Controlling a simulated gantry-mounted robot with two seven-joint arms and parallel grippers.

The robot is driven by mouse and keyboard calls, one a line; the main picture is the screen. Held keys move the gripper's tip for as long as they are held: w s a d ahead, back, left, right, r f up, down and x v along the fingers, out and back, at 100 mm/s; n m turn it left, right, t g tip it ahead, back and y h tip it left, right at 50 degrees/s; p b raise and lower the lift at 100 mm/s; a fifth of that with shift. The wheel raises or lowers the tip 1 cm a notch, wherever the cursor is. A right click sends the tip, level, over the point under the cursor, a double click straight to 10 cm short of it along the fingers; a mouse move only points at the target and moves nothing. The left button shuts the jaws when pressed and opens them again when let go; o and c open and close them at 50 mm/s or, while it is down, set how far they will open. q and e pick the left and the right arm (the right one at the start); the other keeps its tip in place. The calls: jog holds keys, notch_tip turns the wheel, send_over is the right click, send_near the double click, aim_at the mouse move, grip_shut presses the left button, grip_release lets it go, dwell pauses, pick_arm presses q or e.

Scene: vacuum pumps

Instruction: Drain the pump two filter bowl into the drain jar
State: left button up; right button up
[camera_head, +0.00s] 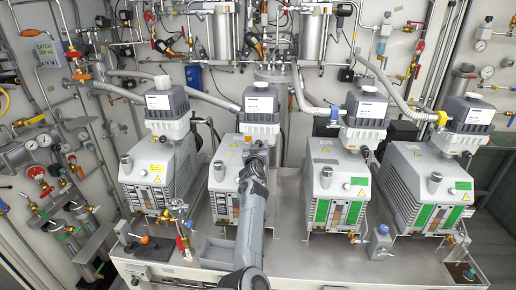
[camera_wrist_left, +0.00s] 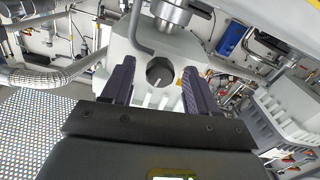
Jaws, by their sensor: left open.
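Several grey vacuum pumps stand in a row on a metal bench; the second from the left (camera_head: 225,190) is behind my left arm. A dark-topped filter housing (camera_head: 261,104) with a pale lower part sits on it. My left gripper (camera_head: 257,147) is just below that housing, in front of the pump. Contact cannot be told. A small grey container with a blue top (camera_head: 380,243) stands front right; whether it is the drain jar is unclear.
A shallow grey tray (camera_head: 215,251) lies on the bench left of my arm. Small valves (camera_head: 182,228) stand at the front left. Hoses (camera_head: 212,98) run behind the filter housings. Pipes and gauges (camera_head: 43,140) crowd the left wall.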

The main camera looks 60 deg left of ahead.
pick_arm(q)
jog(key=shift+s+d, duration=0.1)
jog(key=shift+s+d+p, duration=0.15)
jog(key=shift+d+p, duration=0.1)
jog(key=shift+p, duration=0.25)
jog(key=shift+s+d+p, duration=0.3)
jog(key=shift+d+p, duration=0.05)
jog(key=shift+d, duration=0.1)
jog(key=shift+s, duration=0.1)
